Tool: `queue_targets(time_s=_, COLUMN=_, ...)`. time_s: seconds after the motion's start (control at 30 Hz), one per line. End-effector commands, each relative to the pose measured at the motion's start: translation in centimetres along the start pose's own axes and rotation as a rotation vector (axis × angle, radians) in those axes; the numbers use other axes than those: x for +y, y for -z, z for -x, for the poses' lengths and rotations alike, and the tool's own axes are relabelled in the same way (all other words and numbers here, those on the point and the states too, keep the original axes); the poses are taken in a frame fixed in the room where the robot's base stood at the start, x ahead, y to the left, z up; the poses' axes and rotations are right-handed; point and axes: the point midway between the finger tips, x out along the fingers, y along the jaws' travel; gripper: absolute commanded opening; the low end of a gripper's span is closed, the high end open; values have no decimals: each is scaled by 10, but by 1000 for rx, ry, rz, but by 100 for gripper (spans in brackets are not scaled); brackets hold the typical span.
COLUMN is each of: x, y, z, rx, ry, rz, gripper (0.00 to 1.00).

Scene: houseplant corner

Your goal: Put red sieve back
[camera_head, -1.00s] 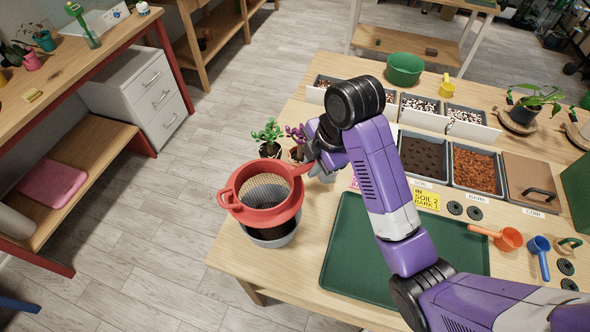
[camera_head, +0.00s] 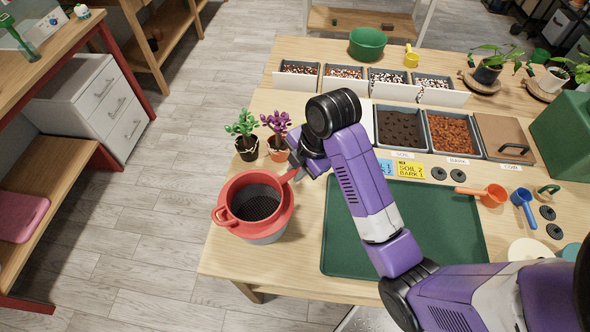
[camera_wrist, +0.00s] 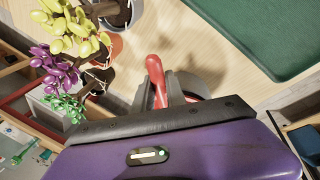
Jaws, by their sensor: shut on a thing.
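The red sieve (camera_head: 231,192) has a round rim and a dark mesh (camera_head: 257,203). It is over a grey pot (camera_head: 266,239) at the left front corner of the wooden table. Whether it rests on the pot or hovers just above it I cannot tell. My gripper (camera_head: 297,174) is shut on the sieve's handle, at the right of its rim. In the wrist view the red handle (camera_wrist: 155,78) shows between the fingers. Most of the grey pot is hidden under the sieve.
A green tray (camera_head: 345,255) lies to the right under my arm. Soil bins (camera_head: 400,128), a green bowl (camera_head: 367,43) and an orange scoop (camera_head: 492,196) are farther off.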

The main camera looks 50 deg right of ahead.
Motion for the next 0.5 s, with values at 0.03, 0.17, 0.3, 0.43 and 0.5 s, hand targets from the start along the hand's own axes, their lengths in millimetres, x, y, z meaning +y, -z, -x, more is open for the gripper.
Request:
queue_targets(time_s=0.03, x=0, y=0, z=0, rx=0, ry=0, rz=0, gripper=0)
queue_targets(time_s=0.17, x=-1, y=0, z=-4, rx=0, ry=0, rz=-1, gripper=0)
queue_targets(time_s=0.3, x=-2, y=-1, z=-8, rx=0, ry=0, rz=-1, gripper=0)
queue_targets(time_s=0.43, x=-3, y=-1, z=-11, rx=0, ry=0, rz=-1, gripper=0)
queue_targets(time_s=0.5, x=-3, y=-1, z=-12, rx=0, ry=0, rz=-1, gripper=0)
